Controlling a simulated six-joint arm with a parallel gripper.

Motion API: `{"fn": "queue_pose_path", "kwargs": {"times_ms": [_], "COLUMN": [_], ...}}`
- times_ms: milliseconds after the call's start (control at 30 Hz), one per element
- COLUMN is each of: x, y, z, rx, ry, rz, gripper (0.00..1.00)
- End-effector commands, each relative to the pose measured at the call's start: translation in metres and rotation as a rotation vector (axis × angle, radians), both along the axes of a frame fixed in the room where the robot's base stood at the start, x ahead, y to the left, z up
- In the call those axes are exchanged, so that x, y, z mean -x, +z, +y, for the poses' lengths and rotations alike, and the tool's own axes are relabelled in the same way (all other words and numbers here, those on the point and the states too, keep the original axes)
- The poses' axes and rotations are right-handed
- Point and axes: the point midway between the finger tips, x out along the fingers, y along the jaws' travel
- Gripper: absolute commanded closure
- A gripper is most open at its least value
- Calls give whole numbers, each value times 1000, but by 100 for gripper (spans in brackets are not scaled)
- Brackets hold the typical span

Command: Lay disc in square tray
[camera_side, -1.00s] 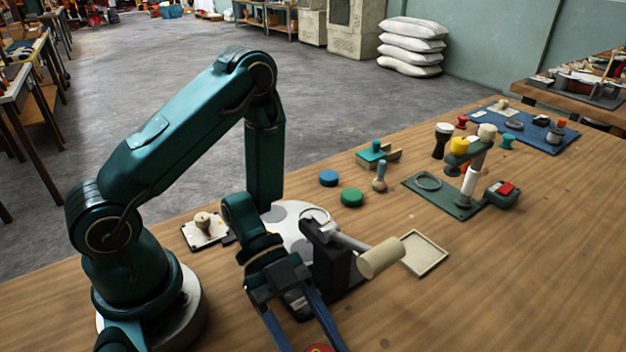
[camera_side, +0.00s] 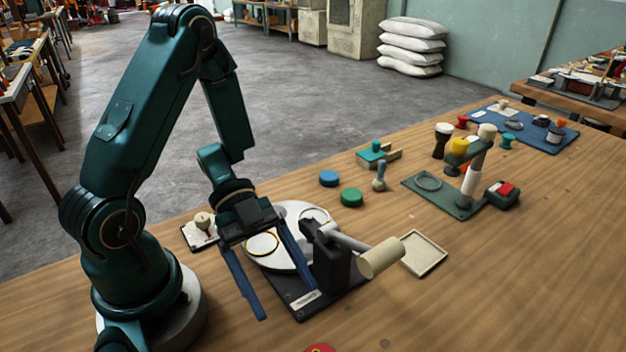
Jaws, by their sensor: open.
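The square tray (camera_side: 424,253) is shallow, beige and empty, lying on the table right of the cream cylinder. Several round pieces could be the disc; I cannot tell which one is meant. A blue disc (camera_side: 329,178) and a green disc (camera_side: 351,197) lie flat behind the press-like device. A red disc-like piece (camera_side: 320,348) is mostly cut off by the bottom edge. My gripper (camera_side: 287,300) is open, its two blue fingers pointing down and apart. A white round face with a yellow rim (camera_side: 262,245) shows between the fingers. No held object is visible.
The black device (camera_side: 333,255) with a cream cylinder (camera_side: 381,259) on its arm stands close right of my gripper. A green stand (camera_side: 445,194) and a red-buttoned box (camera_side: 502,194) are farther right. The table's front right is clear.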

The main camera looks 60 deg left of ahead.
Motion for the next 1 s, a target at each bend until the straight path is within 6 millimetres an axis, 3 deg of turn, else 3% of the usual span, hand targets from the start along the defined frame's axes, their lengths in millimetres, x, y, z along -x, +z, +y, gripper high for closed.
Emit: {"fn": "queue_pose_path", "kwargs": {"times_ms": [167,200,233,767,867,1000], "x": [-1,-1,-1,0,-1,-1], "y": [11,12,13,15,22,50], "z": [20,22,24,26,26,26], "rx": [1,1,1,1,-1,-5], "ry": [3,3,1,0,0,-2], "rz": [-4,-3,-2,-1,-4,-12], "gripper": [15,9,9,9,9,9]}}
